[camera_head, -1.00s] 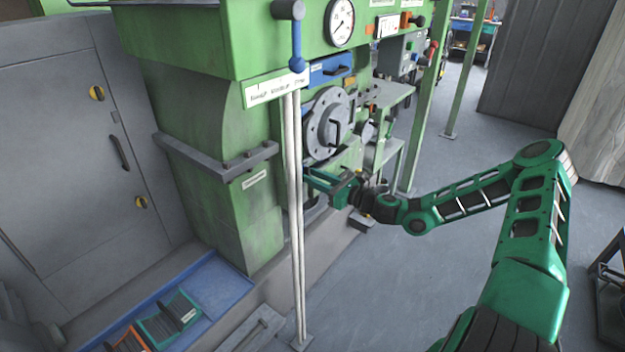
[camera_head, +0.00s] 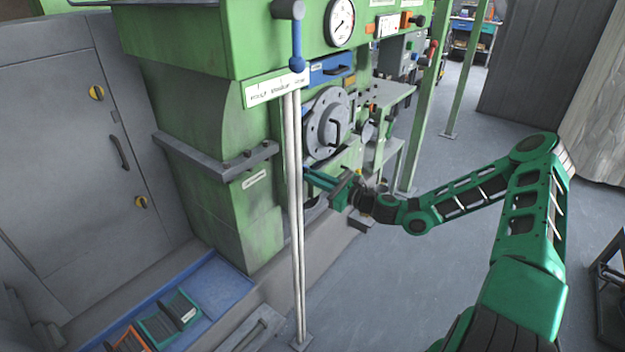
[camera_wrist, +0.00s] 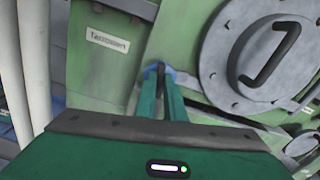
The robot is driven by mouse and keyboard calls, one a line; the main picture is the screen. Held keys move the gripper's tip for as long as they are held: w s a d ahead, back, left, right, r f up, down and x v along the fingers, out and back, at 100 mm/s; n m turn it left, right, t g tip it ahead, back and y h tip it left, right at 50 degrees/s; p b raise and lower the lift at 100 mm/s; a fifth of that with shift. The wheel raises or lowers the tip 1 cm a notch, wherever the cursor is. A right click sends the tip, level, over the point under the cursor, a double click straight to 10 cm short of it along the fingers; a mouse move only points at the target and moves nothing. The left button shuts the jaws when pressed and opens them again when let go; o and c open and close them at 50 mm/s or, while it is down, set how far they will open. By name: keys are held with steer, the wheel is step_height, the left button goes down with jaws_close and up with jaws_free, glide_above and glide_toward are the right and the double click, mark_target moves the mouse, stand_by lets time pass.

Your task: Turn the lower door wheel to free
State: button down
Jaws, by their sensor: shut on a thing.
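In the head view my gripper (camera_head: 312,181) reaches left to the machine's lower front, just below the round grey door (camera_head: 328,122). In the wrist view my gripper (camera_wrist: 159,82) has its two green fingers close together, shut on a small blue part (camera_wrist: 152,72) at their tips. This blue part appears to be the lower door wheel; most of it is hidden by the fingers. The grey door with its dark bent handle (camera_wrist: 272,52) is up and to the right of the fingertips, apart from them.
Pale upright rods (camera_head: 294,220) stand close to the left of my gripper. A grey bracket (camera_head: 215,160) juts from the green machine. A blue tray (camera_head: 217,284) lies at lower left. The floor (camera_head: 390,290) below my forearm is clear.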

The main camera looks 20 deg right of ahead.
steer(key=shift+s+a+f+n, duration=0.1)
steer(key=shift+f+n, duration=0.1)
steer(key=shift+n, duration=3.05)
steer(key=shift+s+a+f+n, duration=0.1)
steer(key=shift+f+n, duration=0.1)
steer(key=shift+n, duration=3)
steer(key=shift+s+a+f+n, duration=0.1)
steer(key=shift+f+n, duration=0.1)
steer(key=shift+n, duration=3.05)
steer(key=c, duration=1.9)
jaws_free()
steer(key=shift+o, duration=0.3)
steer(key=shift+w+d+r, duration=0.1)
